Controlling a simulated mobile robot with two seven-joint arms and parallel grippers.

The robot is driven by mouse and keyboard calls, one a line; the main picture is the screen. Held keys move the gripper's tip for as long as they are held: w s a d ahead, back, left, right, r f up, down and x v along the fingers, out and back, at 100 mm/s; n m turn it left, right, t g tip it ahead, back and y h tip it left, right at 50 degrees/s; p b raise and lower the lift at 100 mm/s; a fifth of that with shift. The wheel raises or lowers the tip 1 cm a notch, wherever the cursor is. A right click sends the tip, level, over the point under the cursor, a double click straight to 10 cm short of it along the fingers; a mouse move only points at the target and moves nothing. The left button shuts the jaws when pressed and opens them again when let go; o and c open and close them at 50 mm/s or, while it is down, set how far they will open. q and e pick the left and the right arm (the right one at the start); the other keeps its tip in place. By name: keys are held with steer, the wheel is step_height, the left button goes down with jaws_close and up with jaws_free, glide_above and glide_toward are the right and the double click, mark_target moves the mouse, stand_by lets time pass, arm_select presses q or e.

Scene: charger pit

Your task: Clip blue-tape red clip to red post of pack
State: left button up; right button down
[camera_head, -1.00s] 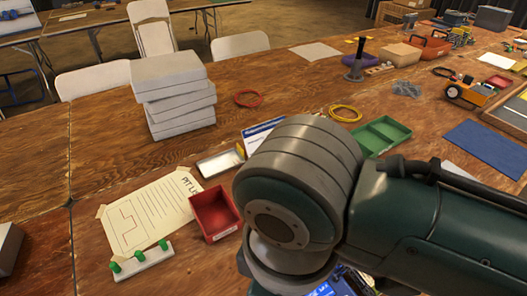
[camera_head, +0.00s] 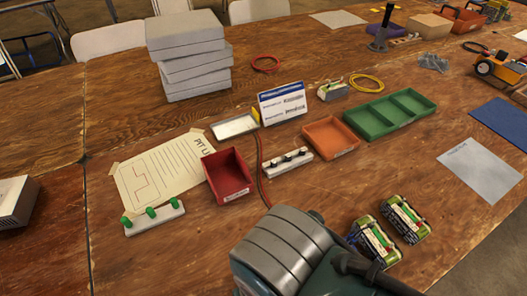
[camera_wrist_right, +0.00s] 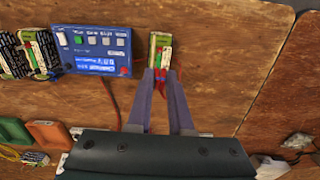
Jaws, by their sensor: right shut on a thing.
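In the right wrist view, a battery pack (camera_wrist_right: 160,45) with a green and white label stands just past my right fingertips (camera_wrist_right: 162,75). My right gripper is shut on a small red piece, apparently the red clip (camera_wrist_right: 157,74), close against the pack's near end. The blue tape and the red post cannot be made out. A red lead (camera_wrist_right: 177,97) runs along the right finger. A blue charger (camera_wrist_right: 93,50) lies left of the pack. In the head view my own arm hides the right gripper, clip, this pack and charger. My left gripper is not in view.
Two more packs (camera_head: 374,241) (camera_head: 405,219) lie right of my arm. A red bin (camera_head: 223,175), an orange tray (camera_head: 330,138), a green tray (camera_head: 390,113) and a black-knobbed strip (camera_head: 288,162) stand beyond it. Bare wood lies right of the pack in the wrist view.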

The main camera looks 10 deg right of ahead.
steer(key=shift+f, duration=0.35)
steer(key=shift+f+b, duration=0.85)
steer(key=shift+f, duration=0.05)
steer(key=shift+f+b, duration=2)
steer(key=shift+f, duration=0.55)
steer(key=shift+f, duration=0.15)
steer(key=c, duration=0.7)
jaws_free()
steer(key=shift+c, duration=0.2)
steer(key=shift+o, duration=0.2)
